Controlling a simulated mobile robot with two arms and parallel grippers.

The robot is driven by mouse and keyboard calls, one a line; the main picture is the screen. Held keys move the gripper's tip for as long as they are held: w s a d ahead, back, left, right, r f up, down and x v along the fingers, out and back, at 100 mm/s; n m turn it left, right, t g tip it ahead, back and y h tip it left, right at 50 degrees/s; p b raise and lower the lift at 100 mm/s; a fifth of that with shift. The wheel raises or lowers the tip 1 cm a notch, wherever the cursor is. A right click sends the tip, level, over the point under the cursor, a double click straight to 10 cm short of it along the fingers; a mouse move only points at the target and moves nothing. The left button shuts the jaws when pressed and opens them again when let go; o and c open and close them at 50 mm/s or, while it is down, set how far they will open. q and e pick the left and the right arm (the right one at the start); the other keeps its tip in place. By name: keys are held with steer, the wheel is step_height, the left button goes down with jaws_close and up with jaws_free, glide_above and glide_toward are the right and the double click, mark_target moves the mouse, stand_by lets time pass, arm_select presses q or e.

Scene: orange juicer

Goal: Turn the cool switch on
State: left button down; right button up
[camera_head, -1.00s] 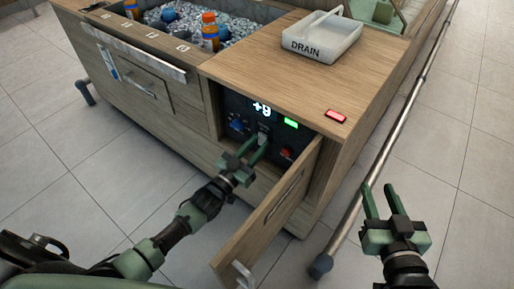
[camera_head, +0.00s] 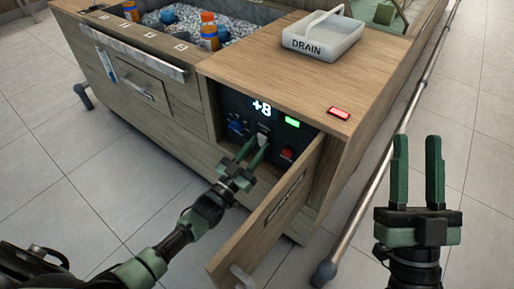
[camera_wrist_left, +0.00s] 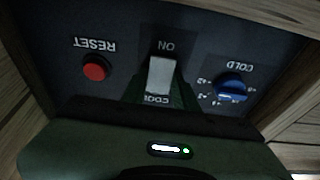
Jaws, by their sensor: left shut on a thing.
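The cool switch is a white rocker (camera_wrist_left: 161,76) on a dark control panel inside the open cabinet. It lies between "ON" and "COOL" labels, which appear upside down in the left wrist view. My left gripper (camera_head: 255,150) reaches into the cabinet and is shut on the switch, with green fingers (camera_wrist_left: 161,92) on both sides of it. The fingers partly hide the switch in the head view. The display (camera_head: 262,108) above appears to read "+8", with a lit green indicator (camera_head: 292,122) beside it. My right gripper (camera_head: 418,175) is open and empty at the right.
A red RESET button (camera_wrist_left: 95,68) and a blue COLD knob (camera_wrist_left: 230,87) flank the switch. The open wooden door (camera_head: 265,225) stands right of my left arm. A DRAIN tray (camera_head: 323,37) and a red-lit indicator (camera_head: 339,113) are on top. A metal rail (camera_head: 385,158) runs along the right.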

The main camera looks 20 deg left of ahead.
arm_select(q)
steer(key=c, duration=1.1)
jaws_free()
steer(key=shift+s+a+f, duration=0.1)
steer(key=shift+s, duration=0.15)
steer(key=p+v, duration=0.1)
steer(key=v, duration=0.6)
steer(key=shift+s+p, duration=0.1)
steer(key=shift+p, duration=0.2)
arm_select(e)
steer(key=w+f+g+h, duration=0.1)
steer(key=w+f+g, duration=0.2)
steer(key=f, duration=0.3)
steer(key=shift+w+g, duration=0.15)
steer(key=shift+g, duration=0.35)
steer(key=shift+f, duration=0.15)
